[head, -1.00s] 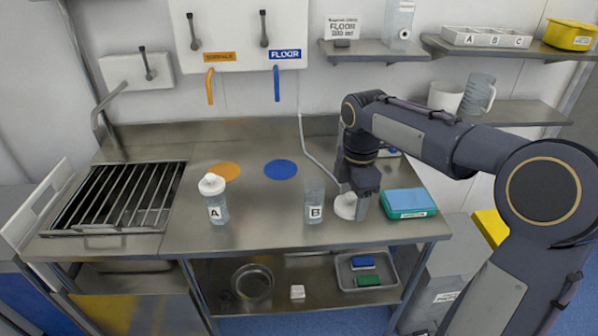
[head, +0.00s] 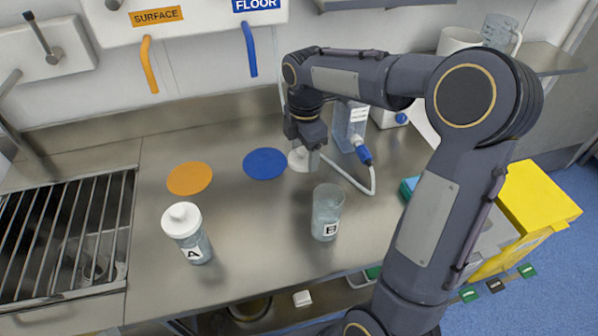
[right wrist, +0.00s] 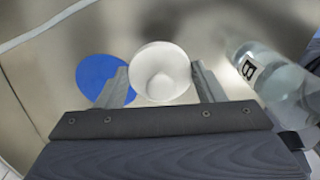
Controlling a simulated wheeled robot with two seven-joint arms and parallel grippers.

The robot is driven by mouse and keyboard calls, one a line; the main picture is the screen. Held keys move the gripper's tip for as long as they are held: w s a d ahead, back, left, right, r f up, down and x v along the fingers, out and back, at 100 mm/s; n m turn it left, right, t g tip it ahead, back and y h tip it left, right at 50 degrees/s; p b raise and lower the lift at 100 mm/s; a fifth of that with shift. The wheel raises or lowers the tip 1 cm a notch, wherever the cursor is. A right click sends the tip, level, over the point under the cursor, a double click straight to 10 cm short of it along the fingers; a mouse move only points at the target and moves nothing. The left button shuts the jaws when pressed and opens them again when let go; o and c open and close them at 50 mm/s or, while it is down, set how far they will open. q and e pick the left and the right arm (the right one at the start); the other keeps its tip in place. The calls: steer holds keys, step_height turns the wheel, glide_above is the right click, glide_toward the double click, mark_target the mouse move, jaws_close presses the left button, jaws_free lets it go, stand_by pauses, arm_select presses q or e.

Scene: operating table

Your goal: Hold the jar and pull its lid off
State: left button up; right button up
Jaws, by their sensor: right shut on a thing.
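Jar B (head: 325,215) is a clear jar labelled B that stands upright and open on the steel table; it also shows at the right of the right wrist view (right wrist: 275,78). My right gripper (head: 306,157) is behind jar B, apart from it, and shut on a round white lid (head: 297,160). In the right wrist view the lid (right wrist: 160,72) sits between the two fingers. Whether the lid touches the table is hard to tell. Jar A (head: 190,240) stands upright at the left with its white lid (head: 181,217) on. My left gripper is out of view.
An orange disc (head: 190,178) and a blue disc (head: 265,163) mark the table. A clear container with a blue-ended hose (head: 362,152) stands right of my right gripper. A sink grate (head: 62,235) is at the left. My right arm covers the table's right side.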

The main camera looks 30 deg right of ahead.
mark_target(304, 181)
step_height(304, 181, down, 7)
steer(key=shift+f, duration=0.1)
stand_by(0.3)
steer(key=shift+f+b, duration=0.15)
steer(key=shift+b, duration=0.15)
steer(key=o, duration=1.1)
